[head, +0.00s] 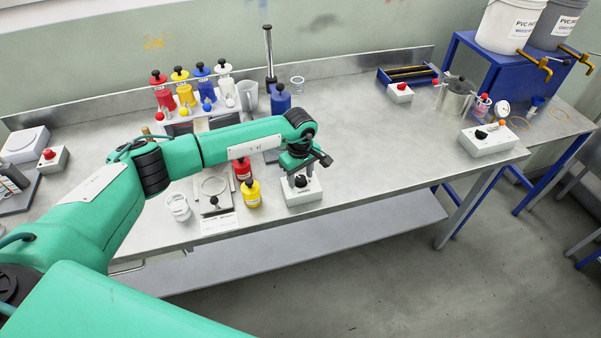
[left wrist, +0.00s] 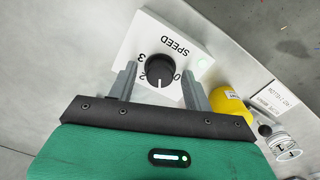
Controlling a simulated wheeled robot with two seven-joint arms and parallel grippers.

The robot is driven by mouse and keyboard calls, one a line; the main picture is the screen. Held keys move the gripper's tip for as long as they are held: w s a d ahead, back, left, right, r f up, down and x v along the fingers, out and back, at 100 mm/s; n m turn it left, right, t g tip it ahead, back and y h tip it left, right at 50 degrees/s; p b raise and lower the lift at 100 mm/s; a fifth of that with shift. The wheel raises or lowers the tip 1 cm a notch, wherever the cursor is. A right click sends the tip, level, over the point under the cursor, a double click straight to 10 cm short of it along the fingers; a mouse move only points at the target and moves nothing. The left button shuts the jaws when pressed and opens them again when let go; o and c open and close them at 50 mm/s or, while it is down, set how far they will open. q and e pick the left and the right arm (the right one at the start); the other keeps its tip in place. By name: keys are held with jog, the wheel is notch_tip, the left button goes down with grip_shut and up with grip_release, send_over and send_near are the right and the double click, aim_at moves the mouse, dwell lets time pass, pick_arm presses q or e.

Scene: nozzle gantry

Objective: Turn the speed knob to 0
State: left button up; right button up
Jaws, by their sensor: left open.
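The speed box (head: 305,196) is a white block at the front edge of the bench, below my left gripper (head: 303,162). In the left wrist view the box (left wrist: 180,28) reads SPEED upside down. Its round black speed knob (left wrist: 160,68) has a white pointer line aimed down in the picture, between the 2 on the left and the 0 on the right. The 3 shows above the 2. My left gripper (left wrist: 158,72) is open, with one grey finger on each side of the knob; a gap shows on both sides. My right gripper is not in view.
Yellow (head: 251,194) and red bottles stand left of the box, beside a scale (head: 214,196) and a glass beaker (head: 178,206). Another white knob box (head: 487,140) stands far right. The bench right of the speed box is clear.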

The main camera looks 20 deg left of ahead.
pick_arm(q)
jog(key=shift+f, duration=0.1)
jog(key=c, duration=1)
